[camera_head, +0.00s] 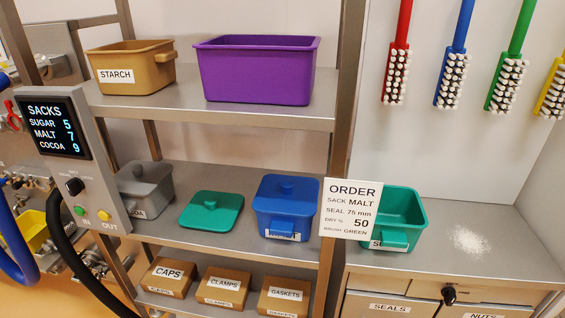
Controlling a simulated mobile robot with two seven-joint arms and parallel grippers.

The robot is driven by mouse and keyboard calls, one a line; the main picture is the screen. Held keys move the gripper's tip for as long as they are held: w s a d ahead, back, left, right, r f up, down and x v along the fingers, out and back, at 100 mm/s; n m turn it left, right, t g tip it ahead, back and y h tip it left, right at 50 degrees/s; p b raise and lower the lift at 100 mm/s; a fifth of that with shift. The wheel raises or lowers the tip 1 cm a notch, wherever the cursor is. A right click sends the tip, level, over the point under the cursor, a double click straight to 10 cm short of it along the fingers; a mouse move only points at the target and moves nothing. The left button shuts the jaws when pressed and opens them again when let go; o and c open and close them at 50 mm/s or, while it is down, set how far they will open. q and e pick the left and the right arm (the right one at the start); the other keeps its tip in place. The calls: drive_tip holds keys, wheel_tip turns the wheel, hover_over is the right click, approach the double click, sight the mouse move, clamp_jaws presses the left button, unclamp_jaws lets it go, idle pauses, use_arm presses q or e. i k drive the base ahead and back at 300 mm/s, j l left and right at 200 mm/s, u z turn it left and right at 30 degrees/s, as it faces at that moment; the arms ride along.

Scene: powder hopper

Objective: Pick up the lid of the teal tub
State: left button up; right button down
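The teal tub (402,205) stands open, without a lid, on the counter to the right. The order sign hides its left part, and a handle and a partly hidden label show on its front. Neither of my grippers is in this view.
The grey tub (155,184) and blue tub (287,195) flank the lid closely. The order sign (349,228) stands by the shelf post (345,130). A control panel (75,150) is at the left front. White powder (471,240) lies on the counter.

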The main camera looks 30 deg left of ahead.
sight(217, 211)
drive_tip(key=u, duration=1.35)
